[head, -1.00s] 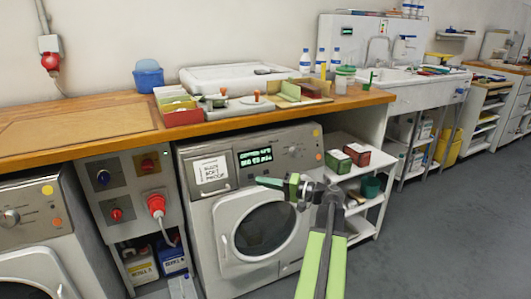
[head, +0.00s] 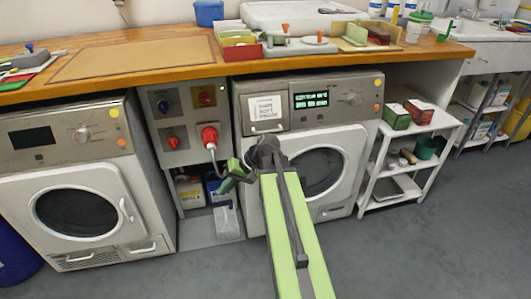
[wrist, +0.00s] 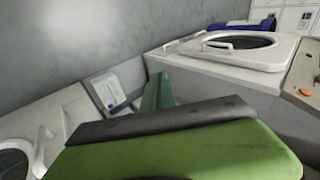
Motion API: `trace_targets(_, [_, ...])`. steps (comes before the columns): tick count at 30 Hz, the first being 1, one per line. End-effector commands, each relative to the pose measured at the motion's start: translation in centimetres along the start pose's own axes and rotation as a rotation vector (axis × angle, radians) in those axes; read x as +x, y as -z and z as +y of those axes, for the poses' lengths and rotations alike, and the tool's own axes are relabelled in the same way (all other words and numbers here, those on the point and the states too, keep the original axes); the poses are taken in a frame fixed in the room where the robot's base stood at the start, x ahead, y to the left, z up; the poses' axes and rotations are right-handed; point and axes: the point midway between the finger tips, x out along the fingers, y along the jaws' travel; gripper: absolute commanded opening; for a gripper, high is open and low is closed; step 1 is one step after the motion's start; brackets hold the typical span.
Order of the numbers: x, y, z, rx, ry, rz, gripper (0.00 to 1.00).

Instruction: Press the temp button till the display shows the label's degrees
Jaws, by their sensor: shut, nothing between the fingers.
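The washing machine (head: 290,148) has a white label (head: 266,107) with dark handwriting on the left of its panel. Right of the label is a lit display (head: 310,101) with green text too small to read. A round knob (head: 351,98) and small orange and yellow buttons are further right; I cannot tell which is the temp button. My gripper (head: 228,180) is shut and empty, in front of the machine's lower left side and below the panel, pointing left. In the wrist view a green part of my gripper (wrist: 157,95) shows; the panel's display and label are not seen there.
A second machine (head: 75,180) with a dark display stands at left. Between them a grey socket panel (head: 188,125) has a red plug and cable near my gripper. The floor in front is clear.

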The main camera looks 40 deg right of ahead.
Motion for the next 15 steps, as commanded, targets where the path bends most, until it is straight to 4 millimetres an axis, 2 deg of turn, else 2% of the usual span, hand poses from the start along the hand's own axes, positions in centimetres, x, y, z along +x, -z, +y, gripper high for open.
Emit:
trace_targets(1, [3.0,-2.3,-1.7,-0.053,-0.092,-0.074,0.0])
trace_targets(3, [6.1,-5.1,-3.0,-0.124,-0.243,-0.154,0.0])
trace_targets(6, [8.7,-8.0,-4.3,-0.219,-0.426,-0.221,0.0])
trace_targets(10, [10.1,-10.0,-5.3,-0.309,-0.587,-0.251,0.0])
trace_targets(15, [10.4,-10.6,-5.7,-0.348,-0.659,-0.255,0.0])
